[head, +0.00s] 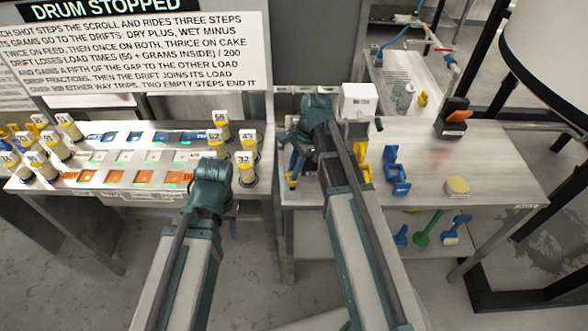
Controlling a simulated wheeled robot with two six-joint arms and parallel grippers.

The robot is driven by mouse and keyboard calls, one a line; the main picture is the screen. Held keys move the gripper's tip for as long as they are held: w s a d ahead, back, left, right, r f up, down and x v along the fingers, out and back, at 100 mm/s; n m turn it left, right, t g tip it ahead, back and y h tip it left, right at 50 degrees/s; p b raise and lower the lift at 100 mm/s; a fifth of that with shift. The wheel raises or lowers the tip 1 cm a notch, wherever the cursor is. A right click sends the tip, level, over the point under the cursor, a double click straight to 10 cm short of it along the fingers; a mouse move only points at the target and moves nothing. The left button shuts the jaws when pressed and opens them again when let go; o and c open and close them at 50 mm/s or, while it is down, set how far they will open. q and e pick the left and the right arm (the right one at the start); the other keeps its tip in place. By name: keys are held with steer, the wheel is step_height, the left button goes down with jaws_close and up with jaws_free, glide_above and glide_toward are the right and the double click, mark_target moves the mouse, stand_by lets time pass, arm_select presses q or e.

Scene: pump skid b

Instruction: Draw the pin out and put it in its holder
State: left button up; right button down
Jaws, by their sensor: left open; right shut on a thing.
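My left arm's teal wrist end (212,180) is over the front edge of the left bench, near the yellow-banded canisters. Its fingers are mostly hidden behind the wrist, and the gripper is open. My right gripper (297,160) is over the left end of the right bench, beside a white box (361,102). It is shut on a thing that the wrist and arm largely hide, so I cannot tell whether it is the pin. I cannot make out the pin or its holder for certain.
Blue brackets (396,172), a round yellow-topped thing (457,185) and a black-and-orange box (455,117) stand on the right bench. The left bench bears several canisters (245,173) and rows of coloured trays (150,176).

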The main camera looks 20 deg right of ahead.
steer(key=shift+f+b, duration=2.1)
steer(key=shift+f, duration=0.05)
steer(key=c, duration=0.8)
jaws_free()
steer(key=shift+r, duration=0.1)
steer(key=shift+o, duration=0.2)
steer(key=shift+r, duration=0.1)
steer(key=p+v, duration=1.3)
steer(key=shift+d+r, duration=0.15)
steer(key=shift+r, duration=0.15)
steer(key=s+a+f+n+h+b, duration=0.2)
steer(key=s+a+f+n+h, duration=0.1)
steer(key=s+a+n, duration=1.2)
steer(key=n+h, duration=0.1)
steer(key=n, duration=0.3)
steer(key=shift+s+t, duration=0.2)
steer(key=shift+t, duration=0.1)
